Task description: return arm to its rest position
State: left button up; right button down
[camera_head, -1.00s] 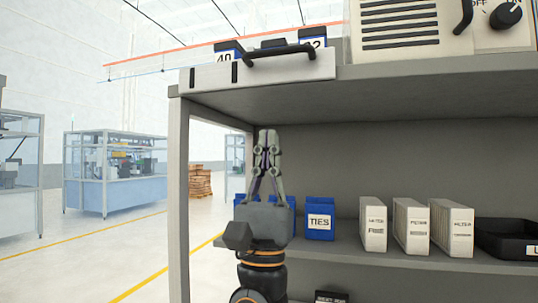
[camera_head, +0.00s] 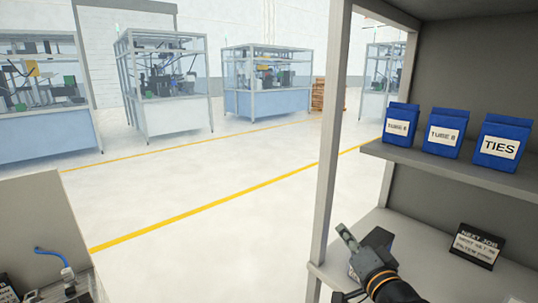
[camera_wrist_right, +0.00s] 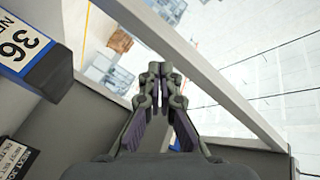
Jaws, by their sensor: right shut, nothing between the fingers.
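My right gripper (camera_head: 345,236) is low in the head view, in front of the shelf's left upright and over the lower shelf board. It is seen partly from behind my wrist and is small there. In the right wrist view its two fingers (camera_wrist_right: 160,72) come together at the tips with nothing held between them. My left gripper is not in the head view.
The grey shelf unit's upright (camera_head: 331,140) stands close beside my right gripper. Blue bins (camera_head: 444,134) sit on its middle board and a dark sign (camera_head: 477,246) on the lower one. A grey panel (camera_head: 38,240) is at left. Open floor (camera_head: 220,230) lies between.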

jog(key=s+d+f+n+g+h, duration=0.1)
jog(key=s+f+n+g, duration=0.3)
jog(key=f, duration=0.6)
jog(key=s+d+f+n+g+h, duration=0.1)
jog(key=s+d+f+g, duration=0.1)
jog(key=s+f+g, duration=0.5)
jog(key=s+d+f+n+g+h, duration=0.2)
jog(key=s+d+f+n, duration=0.15)
jog(key=s+f, duration=0.85)
jog(key=s+d+f+g+p, duration=0.1)
jog(key=s+f, duration=0.2)
jog(key=f, duration=1.2)
jog(key=s+d+f+g, duration=0.1)
jog(key=s+f, duration=0.1)
jog(key=f, duration=1.2)
jog(key=s+d+f+g, duration=0.1)
jog(key=s+f, duration=1.1)
jog(key=s, duration=0.4)
jog(key=shift+s+f, duration=0.25)
jog(key=shift+s, duration=0.15)
jog(key=shift+d, duration=0.1)
